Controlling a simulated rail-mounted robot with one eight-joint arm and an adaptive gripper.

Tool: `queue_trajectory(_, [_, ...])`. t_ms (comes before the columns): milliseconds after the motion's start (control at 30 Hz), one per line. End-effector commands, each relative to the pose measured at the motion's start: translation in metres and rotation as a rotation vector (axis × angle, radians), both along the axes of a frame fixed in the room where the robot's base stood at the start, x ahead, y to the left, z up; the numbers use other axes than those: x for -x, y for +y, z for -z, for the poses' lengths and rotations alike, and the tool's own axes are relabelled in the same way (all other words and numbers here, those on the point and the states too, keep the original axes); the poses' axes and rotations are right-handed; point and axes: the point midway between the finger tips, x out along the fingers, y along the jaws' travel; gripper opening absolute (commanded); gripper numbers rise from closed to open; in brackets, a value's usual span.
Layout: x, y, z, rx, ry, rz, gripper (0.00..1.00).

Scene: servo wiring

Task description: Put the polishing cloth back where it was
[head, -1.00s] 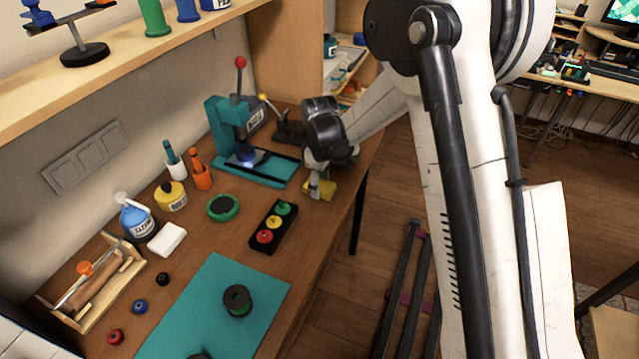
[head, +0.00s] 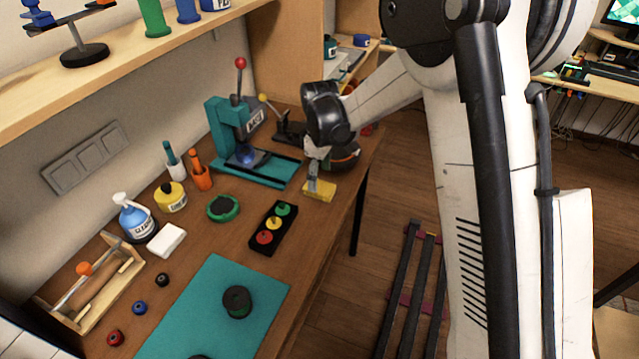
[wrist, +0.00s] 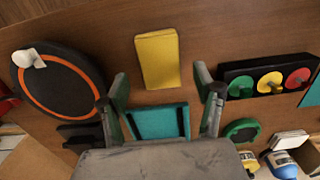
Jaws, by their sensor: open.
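A flat yellow folded cloth (head: 319,191), which looks like the polishing cloth, lies on the wooden bench near its right edge. In the wrist view the yellow cloth (wrist: 157,59) lies flat beyond the fingertips, between their lines. My gripper (head: 312,186) is just at the cloth's left side in the head view, seemingly above it. In the wrist view my gripper (wrist: 161,80) has its two fingers wide apart with nothing between them. Whether a fingertip touches the cloth cannot be told.
A black tray (head: 273,228) with red, yellow and green discs stands in front of the cloth. A teal press (head: 228,130) stands behind left. A black round device with an orange ring (wrist: 60,82) is close by. A white block (head: 167,240) and teal mat (head: 205,300) lie nearer.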

Motion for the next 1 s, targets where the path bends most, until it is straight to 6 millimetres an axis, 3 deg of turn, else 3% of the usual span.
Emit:
queue_trajectory(300, [0.000, 0.000, -0.060, 0.000, 0.000, 0.000, 0.64])
queue_trajectory(500, [0.000, 0.000, -0.077, 0.000, 0.000, 0.000, 0.64])
queue_trajectory(767, [0.002, -0.002, -0.083, -0.002, -0.004, 0.007, 0.64])
queue_trajectory(1000, [0.026, -0.030, -0.123, -0.021, -0.064, 0.126, 0.64])
